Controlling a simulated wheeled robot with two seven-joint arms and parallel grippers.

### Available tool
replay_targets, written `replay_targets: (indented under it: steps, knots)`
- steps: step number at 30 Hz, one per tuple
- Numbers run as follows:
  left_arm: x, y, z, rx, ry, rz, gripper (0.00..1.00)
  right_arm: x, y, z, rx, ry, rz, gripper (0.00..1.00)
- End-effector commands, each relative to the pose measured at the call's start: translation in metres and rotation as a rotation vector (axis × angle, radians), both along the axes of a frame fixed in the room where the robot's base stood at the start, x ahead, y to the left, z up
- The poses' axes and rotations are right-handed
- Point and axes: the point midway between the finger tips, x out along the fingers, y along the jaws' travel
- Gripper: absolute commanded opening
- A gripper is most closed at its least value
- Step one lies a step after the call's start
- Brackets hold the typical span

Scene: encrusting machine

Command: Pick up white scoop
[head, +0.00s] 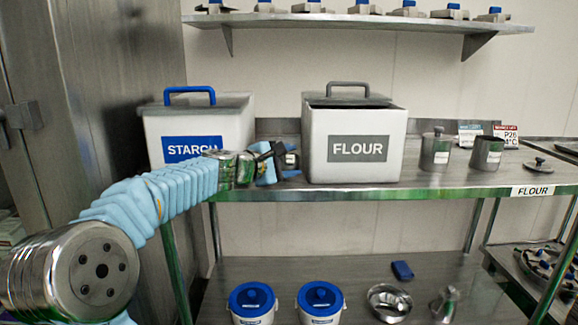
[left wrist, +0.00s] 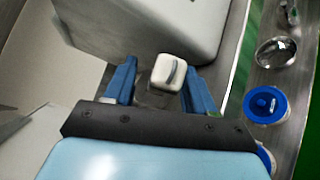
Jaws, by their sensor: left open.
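A small white piece with a dark slot, which looks like the white scoop (head: 291,159), sits on the steel shelf between the starch bin and the flour bin. In the left wrist view the white scoop (left wrist: 168,72) lies between my two blue fingers, with a visible gap on either side. My left gripper (head: 285,160) is open around it, reaching in from the left at shelf height. In the left wrist view the open gripper (left wrist: 161,88) shows a finger on each side. The scoop's lower part is hidden. My right gripper is not in view.
The flour bin (head: 357,172) stands close to the right of my gripper. The starch bin (head: 220,128) is behind my left arm. Steel canisters (head: 436,152) stand further right. Blue-lidded tubs (head: 252,303) and a metal bowl (head: 389,301) are on the lower shelf.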

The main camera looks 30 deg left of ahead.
Motion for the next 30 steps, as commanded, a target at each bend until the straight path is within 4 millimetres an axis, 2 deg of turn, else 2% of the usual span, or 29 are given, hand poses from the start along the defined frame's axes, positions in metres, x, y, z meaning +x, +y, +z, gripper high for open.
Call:
replay_targets:
  steps: [2,12,23,30]
  knots:
    - [0.000,0.000,0.000,0.000,0.000,0.000,0.53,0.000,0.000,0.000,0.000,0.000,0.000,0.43]
    - [0.000,0.000,0.000,0.000,0.000,0.000,0.01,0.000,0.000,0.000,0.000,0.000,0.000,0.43]
    - [-0.001,0.000,0.005,0.001,-0.001,0.000,0.00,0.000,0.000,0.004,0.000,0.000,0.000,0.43]
    - [-0.001,0.000,0.028,0.001,-0.003,0.000,0.00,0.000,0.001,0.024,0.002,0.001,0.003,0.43]
